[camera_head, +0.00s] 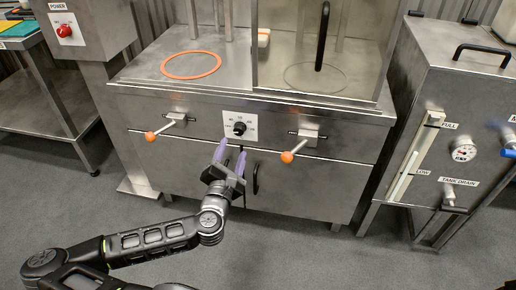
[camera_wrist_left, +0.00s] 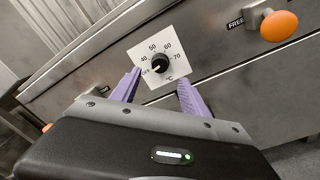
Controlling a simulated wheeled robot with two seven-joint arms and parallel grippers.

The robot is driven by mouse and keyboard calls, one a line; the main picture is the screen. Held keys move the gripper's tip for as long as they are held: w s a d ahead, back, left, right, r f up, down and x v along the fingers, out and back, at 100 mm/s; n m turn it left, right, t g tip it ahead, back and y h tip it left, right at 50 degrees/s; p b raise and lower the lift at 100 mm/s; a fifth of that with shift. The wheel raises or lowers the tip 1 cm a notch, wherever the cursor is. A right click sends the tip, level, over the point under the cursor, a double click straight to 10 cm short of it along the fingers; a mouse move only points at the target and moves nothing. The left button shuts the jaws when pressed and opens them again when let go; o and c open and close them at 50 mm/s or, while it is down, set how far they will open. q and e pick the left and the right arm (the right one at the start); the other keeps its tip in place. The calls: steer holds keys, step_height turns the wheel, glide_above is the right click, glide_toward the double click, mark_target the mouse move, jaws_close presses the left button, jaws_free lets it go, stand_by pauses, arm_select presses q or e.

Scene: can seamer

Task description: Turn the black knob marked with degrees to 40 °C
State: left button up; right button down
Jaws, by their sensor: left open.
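The black knob (camera_head: 239,128) sits on a white dial plate in the middle of the steel machine's front. In the left wrist view the knob (camera_wrist_left: 160,63) is ringed by the marks OFF, 40, 50, 60, 70 and °C. Its white pointer line appears to be toward OFF, at the lower left. My left gripper (camera_head: 231,158) is open, with purple fingers, just below and in front of the knob. In the left wrist view its fingertips (camera_wrist_left: 158,77) stand apart on either side of the lower dial, not visibly touching the knob. My right gripper is not in view.
Orange-tipped levers flank the dial, one left (camera_head: 150,136) and one right (camera_head: 287,157). A dark vertical handle (camera_head: 256,179) is below. A tank with a gauge (camera_head: 463,150) stands at right, and a red power knob (camera_head: 64,31) at upper left.

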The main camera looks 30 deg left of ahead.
mark_target(238, 133)
arm_select(q)
steer(key=shift+a, duration=0.1)
steer(key=shift+w, duration=0.1)
steer(key=b+x, duration=0.1)
steer(key=x, duration=0.5)
steer(key=shift+w, duration=0.15)
steer(key=shift+w+a, duration=0.3)
steer(key=shift+w, duration=0.3)
jaws_close()
